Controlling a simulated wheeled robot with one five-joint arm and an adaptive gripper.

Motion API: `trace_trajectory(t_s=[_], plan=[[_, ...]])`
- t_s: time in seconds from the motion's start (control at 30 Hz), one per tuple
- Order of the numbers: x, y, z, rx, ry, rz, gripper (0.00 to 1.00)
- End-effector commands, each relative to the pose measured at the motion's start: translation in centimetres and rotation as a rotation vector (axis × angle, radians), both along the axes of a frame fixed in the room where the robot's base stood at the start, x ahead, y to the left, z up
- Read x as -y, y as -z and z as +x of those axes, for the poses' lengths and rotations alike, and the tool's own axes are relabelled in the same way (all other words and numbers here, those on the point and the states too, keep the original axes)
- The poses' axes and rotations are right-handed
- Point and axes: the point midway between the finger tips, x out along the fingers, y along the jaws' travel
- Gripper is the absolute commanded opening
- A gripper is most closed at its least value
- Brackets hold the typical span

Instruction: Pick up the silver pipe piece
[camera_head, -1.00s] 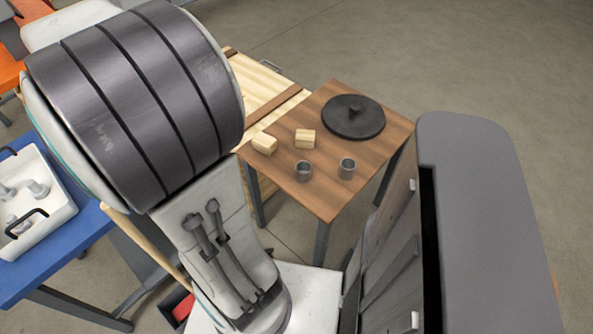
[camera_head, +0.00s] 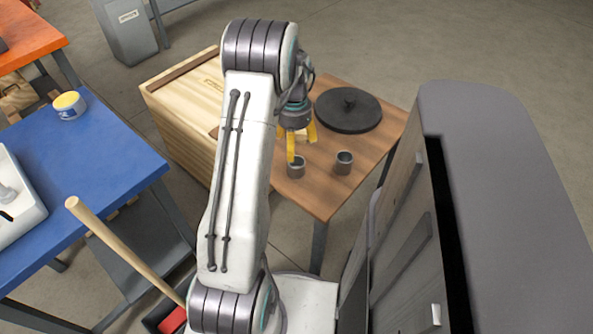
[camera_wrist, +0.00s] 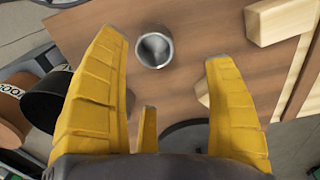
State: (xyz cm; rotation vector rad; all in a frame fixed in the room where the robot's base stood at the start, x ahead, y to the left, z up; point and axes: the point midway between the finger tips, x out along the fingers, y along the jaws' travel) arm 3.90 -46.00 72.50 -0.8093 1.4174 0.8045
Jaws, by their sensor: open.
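Two short silver pipe pieces stand upright on the brown table, the left one (camera_head: 296,167) and the right one (camera_head: 343,163). The wrist view shows one hollow silver pipe piece (camera_wrist: 154,50) beyond the fingertips, across the gap between them; I cannot tell which of the two it is. My gripper (camera_head: 301,143) has yellow fingers, open and empty, above the table near the left pipe piece. Its fingers fill the lower part of the wrist view (camera_wrist: 165,62). None touches the pipe piece there.
A black round lidded disc (camera_head: 348,110) lies at the back of the brown table (camera_head: 318,193). A wooden block (camera_wrist: 280,20) is beside the pipe piece in the wrist view. A wooden crate (camera_head: 178,115) stands left of the table. A grey cabinet (camera_head: 500,180) stands at right.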

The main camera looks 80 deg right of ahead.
Motion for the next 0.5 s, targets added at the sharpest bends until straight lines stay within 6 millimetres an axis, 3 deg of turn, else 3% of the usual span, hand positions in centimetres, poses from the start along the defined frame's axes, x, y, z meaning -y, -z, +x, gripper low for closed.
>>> trace_trajectory(t_s=[0.13, 0.5], plan=[[0.1, 1.5, -0.9, 0.001, 0.024, 0.007, 0.77], [-0.3, 4.8, -0.7, 0.001, 0.023, 0.007, 0.77]])
